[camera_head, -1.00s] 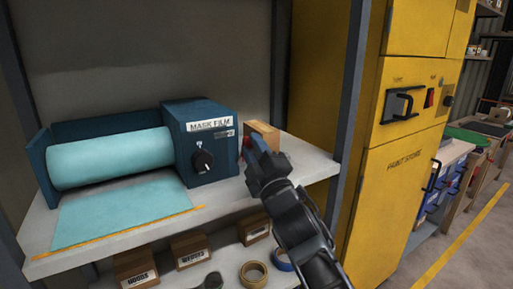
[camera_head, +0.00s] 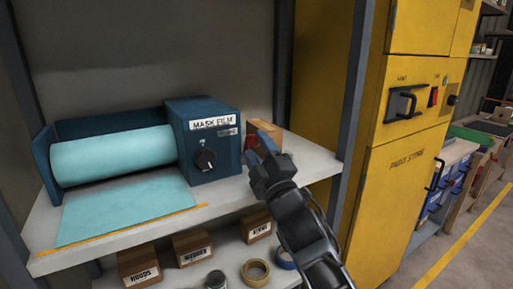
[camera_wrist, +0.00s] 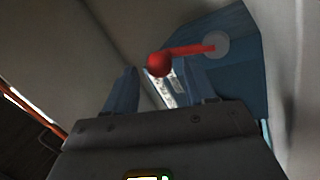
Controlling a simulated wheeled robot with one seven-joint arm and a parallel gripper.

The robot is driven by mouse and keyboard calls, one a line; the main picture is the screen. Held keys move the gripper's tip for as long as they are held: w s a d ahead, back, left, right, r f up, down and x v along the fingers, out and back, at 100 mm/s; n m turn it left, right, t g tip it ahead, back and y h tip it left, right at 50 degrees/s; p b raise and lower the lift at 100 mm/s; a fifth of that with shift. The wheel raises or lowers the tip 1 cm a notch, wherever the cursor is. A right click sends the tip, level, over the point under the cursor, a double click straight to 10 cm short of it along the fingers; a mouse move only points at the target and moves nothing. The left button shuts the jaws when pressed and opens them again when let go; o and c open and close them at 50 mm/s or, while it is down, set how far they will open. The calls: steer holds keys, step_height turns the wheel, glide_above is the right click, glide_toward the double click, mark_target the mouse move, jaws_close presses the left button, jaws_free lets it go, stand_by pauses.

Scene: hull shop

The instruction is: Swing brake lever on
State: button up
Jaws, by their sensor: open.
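The brake lever (camera_wrist: 187,51) is red with a round ball knob (camera_wrist: 159,64). In the wrist view it runs from a grey round pivot on the blue side of the mask film dispenser, with the knob at its left end. The dispenser (camera_head: 203,175) stands on the shelf in the head view, with a black dial on its front. My gripper (camera_head: 261,152) is beside the dispenser's right side. Its fingers are open in the wrist view (camera_wrist: 160,84), with the knob showing between and just beyond the tips; I cannot tell whether they touch it. The head view mostly hides the lever.
A pale teal film roll (camera_head: 112,156) lies left on the shelf (camera_head: 318,162). A brown block (camera_head: 266,131) stands just behind my gripper. A blue-grey upright (camera_head: 356,85) and the yellow paint store cabinet (camera_head: 390,215) are to the right. Cartons and tape rolls sit on the lower shelf.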

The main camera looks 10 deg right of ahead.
steer(key=p+v, duration=0.1)
steer(key=v, duration=0.6)
stand_by(0.3)
steer(key=s+f+m+g+h, duration=0.15)
steer(key=s+f+m, duration=0.5)
steer(key=s, duration=0.65)
steer(key=s+f+m+g+h, duration=0.15)
steer(key=s+f+m, duration=0.5)
steer(key=s, duration=0.65)
steer(key=s+d+m+g, duration=0.1)
steer(key=s+d+g, duration=0.1)
steer(key=s, duration=1)
steer(key=s+d+m+g, duration=0.2)
steer(key=s+d, duration=0.3)
steer(key=s, duration=0.7)
steer(key=shift+d+r+h, duration=0.25)
steer(key=shift+r+h, duration=0.15)
steer(key=shift+r, duration=0.05)
